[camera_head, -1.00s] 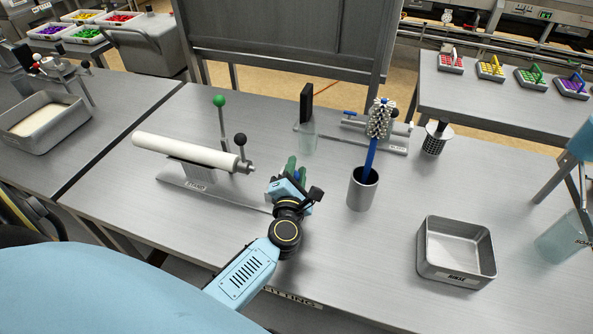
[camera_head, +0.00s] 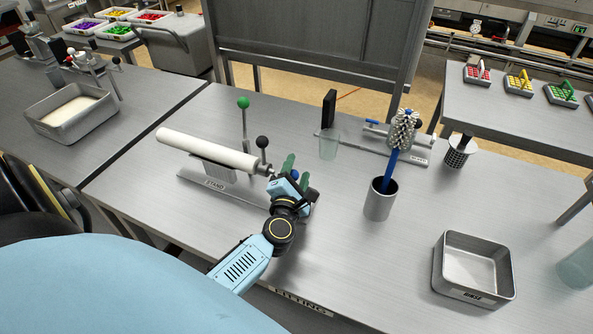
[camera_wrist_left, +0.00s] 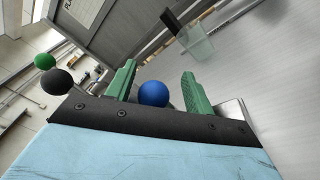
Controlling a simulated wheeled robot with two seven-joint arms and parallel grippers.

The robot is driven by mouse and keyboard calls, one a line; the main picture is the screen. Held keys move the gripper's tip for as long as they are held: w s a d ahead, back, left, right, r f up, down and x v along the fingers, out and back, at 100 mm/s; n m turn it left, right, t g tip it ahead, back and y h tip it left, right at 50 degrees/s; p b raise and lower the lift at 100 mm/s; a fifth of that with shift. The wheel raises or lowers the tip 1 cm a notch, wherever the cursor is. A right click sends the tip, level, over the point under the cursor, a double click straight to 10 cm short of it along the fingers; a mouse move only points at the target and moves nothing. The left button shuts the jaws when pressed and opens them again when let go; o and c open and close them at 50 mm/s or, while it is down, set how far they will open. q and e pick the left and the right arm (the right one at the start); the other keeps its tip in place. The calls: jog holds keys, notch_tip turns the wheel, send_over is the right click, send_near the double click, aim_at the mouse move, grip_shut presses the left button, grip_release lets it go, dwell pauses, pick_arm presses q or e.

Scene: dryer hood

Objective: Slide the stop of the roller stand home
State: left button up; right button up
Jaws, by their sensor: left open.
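The roller stand (camera_head: 222,188) is on the metal table, left of centre, with a long white roller (camera_head: 205,150) across it. A green ball (camera_head: 243,103) and a black ball (camera_head: 262,142) on rods rise at the stand; both balls also show at left in the wrist view. My left gripper (camera_head: 296,172) is at the roller's right end, with its green fingers apart. A blue ball knob (camera_wrist_left: 153,94) sits between the open fingers in the left wrist view, apparently not clamped. The stop itself is mostly hidden by my gripper. My right gripper is not in view.
A grey cup (camera_head: 380,202) with a blue-handled brush stands to the right. A clear beaker (camera_head: 329,145) and another metal stand (camera_head: 405,150) are behind. A grey tray (camera_head: 440,270) lies front right. The table front between gripper and tray is clear.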

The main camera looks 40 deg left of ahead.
pick_arm(q)
jog(key=b+v, duration=0.1)
jog(key=v, duration=1.2)
jog(key=shift+s+b, duration=0.2)
jog(key=shift+b, duration=0.15)
